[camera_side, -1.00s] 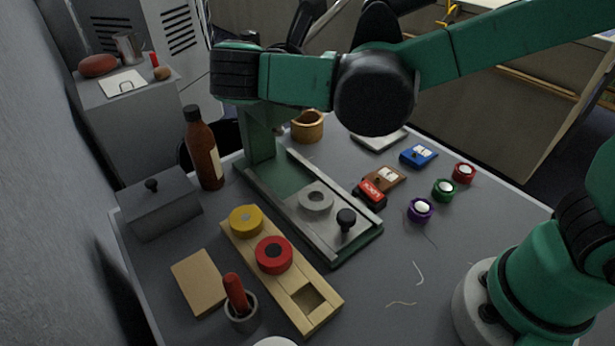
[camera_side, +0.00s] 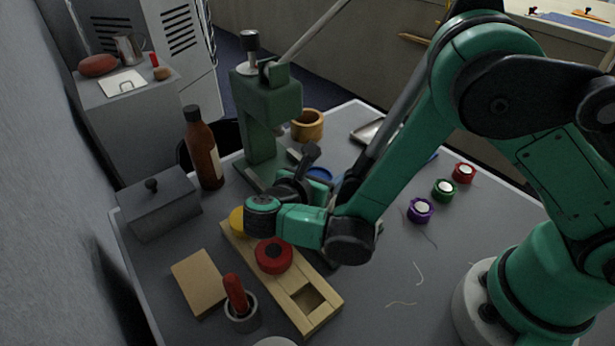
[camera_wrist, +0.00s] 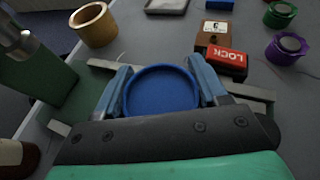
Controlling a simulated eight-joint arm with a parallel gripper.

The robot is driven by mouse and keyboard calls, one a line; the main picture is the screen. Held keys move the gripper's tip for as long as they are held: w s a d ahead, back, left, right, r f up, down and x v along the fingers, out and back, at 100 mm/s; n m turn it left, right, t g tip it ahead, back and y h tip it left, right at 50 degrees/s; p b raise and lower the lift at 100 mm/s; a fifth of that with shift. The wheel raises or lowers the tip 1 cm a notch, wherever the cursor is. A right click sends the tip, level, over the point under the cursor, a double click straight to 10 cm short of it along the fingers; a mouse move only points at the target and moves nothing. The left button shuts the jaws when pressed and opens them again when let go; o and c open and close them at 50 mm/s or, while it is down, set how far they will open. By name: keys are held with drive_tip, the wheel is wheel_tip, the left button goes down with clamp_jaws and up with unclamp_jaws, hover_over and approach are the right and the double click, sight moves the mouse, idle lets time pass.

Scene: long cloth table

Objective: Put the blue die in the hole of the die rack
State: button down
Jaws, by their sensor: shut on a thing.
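The blue die (camera_wrist: 162,90) is a round blue disc held between the two fingers of my gripper (camera_wrist: 162,84) in the wrist view. In the side view a sliver of the blue die (camera_side: 320,174) shows beyond my gripper (camera_side: 316,180), over the bed of the green press. The die rack (camera_side: 325,313) is a long wooden block at the front. It carries a yellow die (camera_side: 237,220), partly hidden by my wrist, and a red die (camera_side: 273,256). Its near-right square hole (camera_side: 308,301) is empty.
The green press (camera_side: 262,130) stands behind my gripper; my arm hides much of its bed. Purple (camera_side: 420,210), green (camera_side: 443,189) and red (camera_side: 463,173) round pieces sit at right. A cup with a red-handled tool (camera_side: 240,310) stands left of the rack. A brown bottle (camera_side: 202,150) stands behind.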

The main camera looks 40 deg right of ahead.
drive_tip(key=shift+f, duration=0.7)
drive_tip(key=shift+f, duration=0.1)
drive_tip(key=shift+c, duration=0.2)
unclamp_jaws()
drive_tip(key=shift+f, duration=0.1)
